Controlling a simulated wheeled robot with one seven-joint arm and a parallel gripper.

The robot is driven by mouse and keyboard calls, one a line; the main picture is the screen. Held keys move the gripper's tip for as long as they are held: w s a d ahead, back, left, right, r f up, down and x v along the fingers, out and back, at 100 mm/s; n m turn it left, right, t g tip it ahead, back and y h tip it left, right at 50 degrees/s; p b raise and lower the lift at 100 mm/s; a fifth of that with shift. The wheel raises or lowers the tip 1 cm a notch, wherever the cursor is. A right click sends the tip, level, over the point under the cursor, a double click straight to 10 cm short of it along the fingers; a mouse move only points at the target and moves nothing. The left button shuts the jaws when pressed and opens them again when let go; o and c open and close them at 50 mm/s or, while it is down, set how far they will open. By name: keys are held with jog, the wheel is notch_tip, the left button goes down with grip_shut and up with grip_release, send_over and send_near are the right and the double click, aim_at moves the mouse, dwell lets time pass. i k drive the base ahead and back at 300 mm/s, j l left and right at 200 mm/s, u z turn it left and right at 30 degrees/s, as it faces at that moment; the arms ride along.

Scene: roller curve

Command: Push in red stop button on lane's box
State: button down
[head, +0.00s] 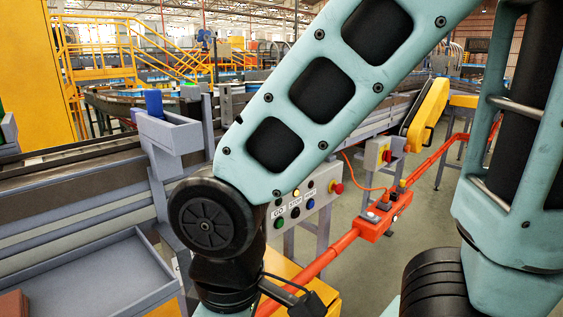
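A grey control box (321,184) stands on a post beside the conveyor, just right of my arm's elbow. Its front has small labels and several small buttons, among them green, blue and yellow ones. A red mushroom-shaped button (337,187) sticks out at the box's right edge. A second grey box (375,154), further back, carries a red switch on a yellow plate (386,155). My arm crosses in front of the scene and hides the left part of the first box. My gripper's fingers are not visible; the arm runs out of the picture at the bottom.
An orange-red rail (330,257) with a small switch block (384,216) runs past the boxes. A grey tray (95,275) is at lower left, and a grey bin (170,135) with a blue item stands by the conveyor. Open floor (420,200) lies to the right.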

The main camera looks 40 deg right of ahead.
aim_at(339, 188)
jog(key=z, duration=1.35)
jog(key=i+l+z, duration=0.1)
jog(key=i+l, duration=0.25)
jog(key=i+l+z, duration=0.15)
jog(key=i, duration=0.4)
jog(key=l, duration=0.1)
